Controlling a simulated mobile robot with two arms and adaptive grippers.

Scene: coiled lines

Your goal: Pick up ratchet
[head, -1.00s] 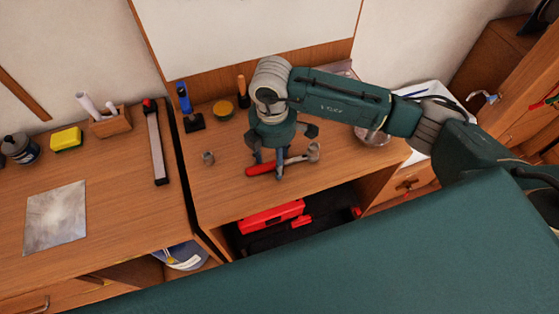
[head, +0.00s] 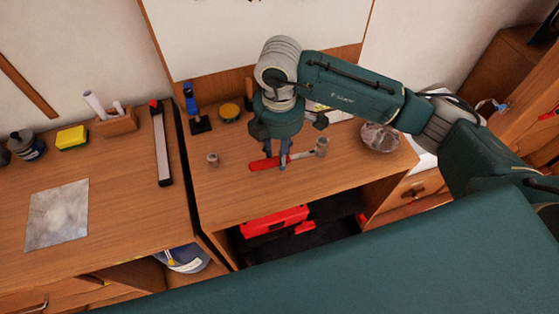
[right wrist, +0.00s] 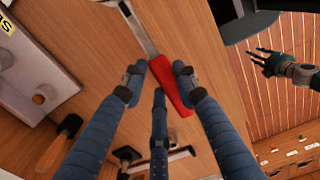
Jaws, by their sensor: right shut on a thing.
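The ratchet has a red handle (head: 262,164) and a silver head (head: 321,147). My right gripper (head: 284,163) points down over the right-hand wooden desk and is shut on the ratchet around the handle's inner end. The ratchet appears held just above the desk top. In the right wrist view its red handle (right wrist: 172,85) lies between the blue fingers of my right gripper (right wrist: 159,80), and the head is cut off at the top edge. My left gripper (right wrist: 275,66) shows small at the right of that view, its dark fingers spread and empty.
A red toolbox (head: 274,221) sits in the opening below. The desk's front strip is clear.

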